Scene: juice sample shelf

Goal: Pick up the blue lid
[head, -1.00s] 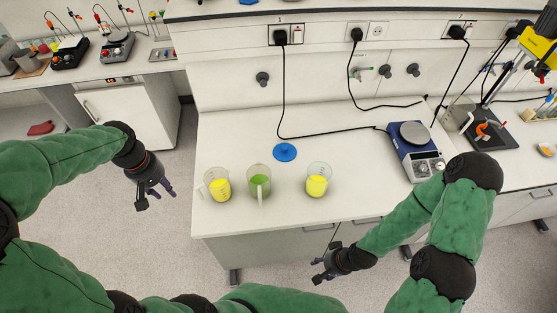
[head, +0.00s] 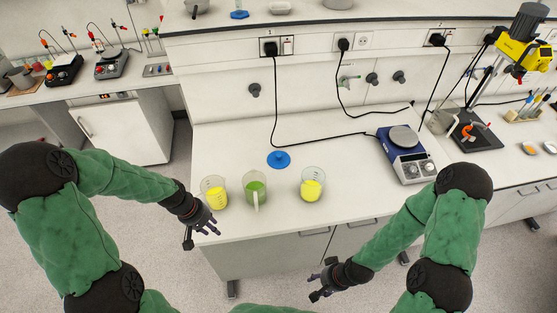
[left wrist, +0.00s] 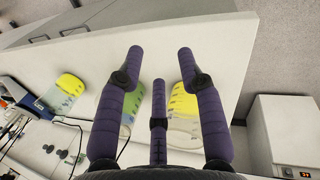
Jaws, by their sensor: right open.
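The blue lid (head: 278,159) lies flat on the white bench top, behind the beakers. My left gripper (head: 200,232) is at the bench's front left corner, beside the left yellow beaker (head: 213,192) and away from the lid. Its fingers are spread and empty in the left wrist view (left wrist: 162,65). I cannot make out the lid in that view. My right gripper (head: 325,281) is open and empty in front of the bench, low and right of centre.
A beaker of green liquid (head: 255,189) and another yellow one (head: 312,184) stand between the bench front and the lid. A black cable (head: 325,138) runs behind the lid to a blue and silver hotplate (head: 407,152). Another blue round item (head: 239,14) is on the upper shelf.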

